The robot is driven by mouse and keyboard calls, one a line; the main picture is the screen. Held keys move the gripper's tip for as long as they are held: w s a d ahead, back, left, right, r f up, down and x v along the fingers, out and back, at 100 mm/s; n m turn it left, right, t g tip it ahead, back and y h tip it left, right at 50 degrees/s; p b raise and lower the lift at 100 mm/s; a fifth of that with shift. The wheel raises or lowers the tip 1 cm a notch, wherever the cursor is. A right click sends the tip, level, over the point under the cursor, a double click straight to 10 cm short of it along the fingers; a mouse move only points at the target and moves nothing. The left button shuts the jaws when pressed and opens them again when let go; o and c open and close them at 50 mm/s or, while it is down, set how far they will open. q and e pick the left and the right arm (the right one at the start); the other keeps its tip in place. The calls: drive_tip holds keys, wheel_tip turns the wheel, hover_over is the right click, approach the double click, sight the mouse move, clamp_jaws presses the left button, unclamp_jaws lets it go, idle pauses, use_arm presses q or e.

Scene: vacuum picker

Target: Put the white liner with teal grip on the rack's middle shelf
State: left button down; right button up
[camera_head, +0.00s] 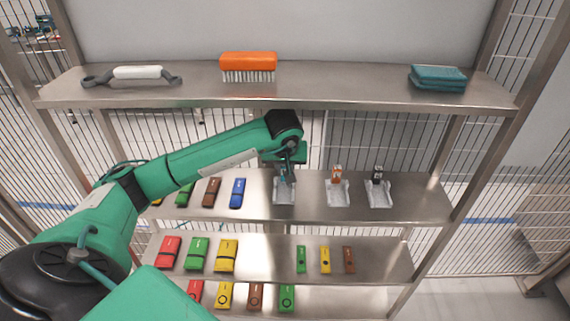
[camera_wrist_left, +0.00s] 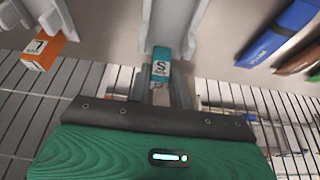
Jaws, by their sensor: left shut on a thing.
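The white liner with teal grip (camera_head: 284,194) is at the rack's shelf just below the top one, left of two similar liners. My left gripper (camera_head: 287,174) comes from above and is shut on its grip. In the left wrist view the teal grip (camera_wrist_left: 161,66), marked with an S, sits between the fingers. The liner lines up with its neighbours; whether it touches the shelf I cannot tell. The rack (camera_head: 316,98) has several shelves; a lower shelf (camera_head: 276,262) has a bare gap between its coloured packs. My right gripper is not in view.
A liner with orange grip (camera_head: 338,193) and one with black grip (camera_head: 379,193) stand to the right. A blue pack (camera_head: 237,193) lies to the left. The top shelf holds an orange brush (camera_head: 248,65), a white-handled tool (camera_head: 137,73) and teal pads (camera_head: 438,77).

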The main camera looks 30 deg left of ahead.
sight(285, 194)
use_arm(q)
drive_tip(key=shift+f, duration=0.2)
drive_tip(key=c, duration=1.3)
unclamp_jaws()
drive_tip(key=shift+o, duration=0.2)
drive_tip(key=shift+r, duration=0.3)
drive_tip(key=v, duration=0.2)
drive_tip(key=shift+s+d+r+b, duration=0.1)
drive_tip(key=shift+s+r+b, duration=0.05)
drive_tip(key=shift+r+b, duration=0.2)
drive_tip(key=shift+s+d+f+b, duration=0.1)
drive_tip(key=shift+s+d+b, duration=0.3)
drive_tip(key=shift+s, duration=0.35)
drive_tip(key=shift+s+d, duration=0.6)
drive_tip(key=shift+s, duration=0.2)
drive_tip(key=s+d+b, duration=0.2)
drive_tip(key=s+d, duration=0.2)
drive_tip(key=s, duration=0.3)
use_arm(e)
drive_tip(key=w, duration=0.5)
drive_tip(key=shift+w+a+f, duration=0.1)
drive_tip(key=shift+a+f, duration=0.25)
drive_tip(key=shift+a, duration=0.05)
use_arm(q)
drive_tip(key=shift+s+d, duration=0.1)
drive_tip(key=shift+d, duration=0.1)
